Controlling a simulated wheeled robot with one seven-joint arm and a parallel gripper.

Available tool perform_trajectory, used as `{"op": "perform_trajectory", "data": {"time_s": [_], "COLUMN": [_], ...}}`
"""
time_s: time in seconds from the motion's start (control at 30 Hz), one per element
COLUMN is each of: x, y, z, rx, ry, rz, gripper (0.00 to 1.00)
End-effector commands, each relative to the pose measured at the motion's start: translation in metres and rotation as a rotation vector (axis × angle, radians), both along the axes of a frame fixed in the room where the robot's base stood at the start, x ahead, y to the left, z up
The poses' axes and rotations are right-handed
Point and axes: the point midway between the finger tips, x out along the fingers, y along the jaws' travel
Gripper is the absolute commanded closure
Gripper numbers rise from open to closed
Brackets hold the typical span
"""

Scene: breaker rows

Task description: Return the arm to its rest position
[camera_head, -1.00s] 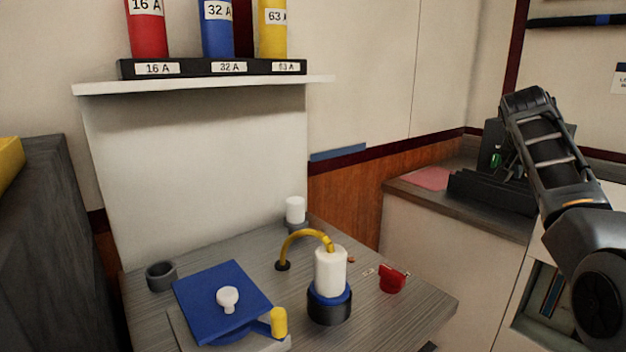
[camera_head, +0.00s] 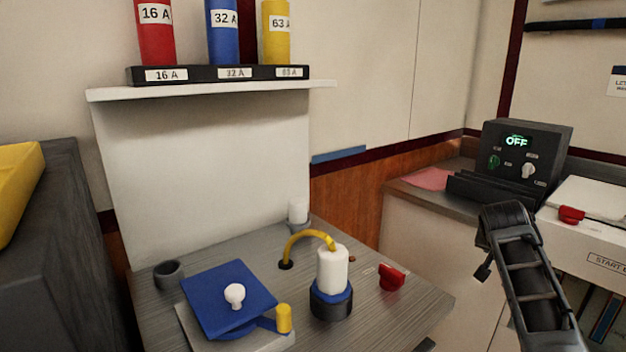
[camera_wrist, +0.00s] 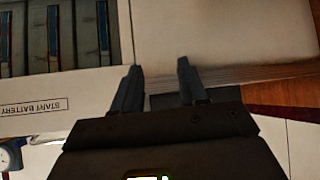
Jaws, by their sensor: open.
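My gripper shows in the wrist view (camera_wrist: 157,75) with its two dark fingers apart and nothing between them. Beyond the fingers is a pale cabinet front with a START BATTERY label (camera_wrist: 33,107). In the head view my arm (camera_head: 525,270) is at the lower right, in front of the right-hand counter. I cannot make out the fingers clearly there.
A box with an OFF display (camera_head: 525,155) stands on the right counter, with a red knob (camera_head: 571,214) to its right. The nearer bench holds a blue plate (camera_head: 228,300), a white cylinder with a yellow hose (camera_head: 332,270) and another red knob (camera_head: 391,277). A shelf (camera_head: 205,91) holds coloured cylinders.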

Motion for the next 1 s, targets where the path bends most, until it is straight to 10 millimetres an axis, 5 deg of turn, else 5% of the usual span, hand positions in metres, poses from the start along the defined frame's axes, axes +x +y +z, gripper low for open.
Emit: {"op": "perform_trajectory", "data": {"time_s": [0.03,0.2,0.5,0.77,1.0], "x": [-0.014,-0.057,-0.157,-0.260,-0.360], "y": [0.010,0.040,0.093,0.135,0.167], "z": [-0.026,-0.087,-0.163,-0.191,-0.185], "rx": [-0.003,-0.018,-0.038,-0.054,-0.066], "ry": [0.002,-0.026,-0.082,-0.140,-0.201], "rz": [0.030,0.128,0.286,0.403,0.495], "gripper": [0.57,0.57,0.57,0.57,0.57]}}
